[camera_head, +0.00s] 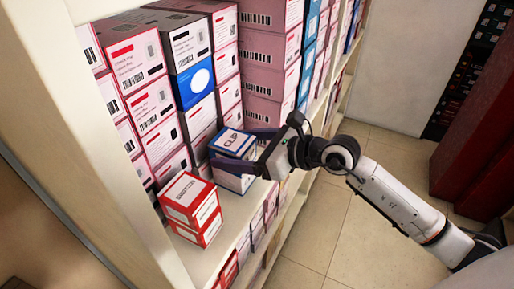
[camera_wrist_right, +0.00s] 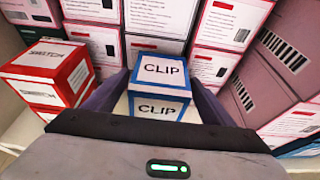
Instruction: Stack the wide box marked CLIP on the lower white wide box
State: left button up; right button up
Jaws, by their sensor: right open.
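The wide box marked CLIP (camera_head: 231,139) is white with blue edges and sits on the shelf beside the stacked boxes. It also shows in the right wrist view (camera_wrist_right: 158,71), with CLIP lettering on its top and front faces. A lower white wide box (camera_head: 232,181) appears under it in the head view, partly hidden by my gripper. The upper box looks level and roughly lined up with it. My right gripper (camera_head: 226,148) is open, its dark fingers on either side of the CLIP box; contact cannot be told. My left gripper is out of view.
Two stacked red-and-white boxes (camera_head: 190,197) stand on the near part of the shelf (camera_head: 230,230). Tall stacks of pink-and-white boxes (camera_head: 134,62) stand behind, with a blue box (camera_head: 194,83) among them. The tiled floor (camera_head: 335,225) to the right is clear.

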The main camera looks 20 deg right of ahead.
jog(key=b+v, duration=0.1)
jog(key=v, duration=1)
dwell(1.1)
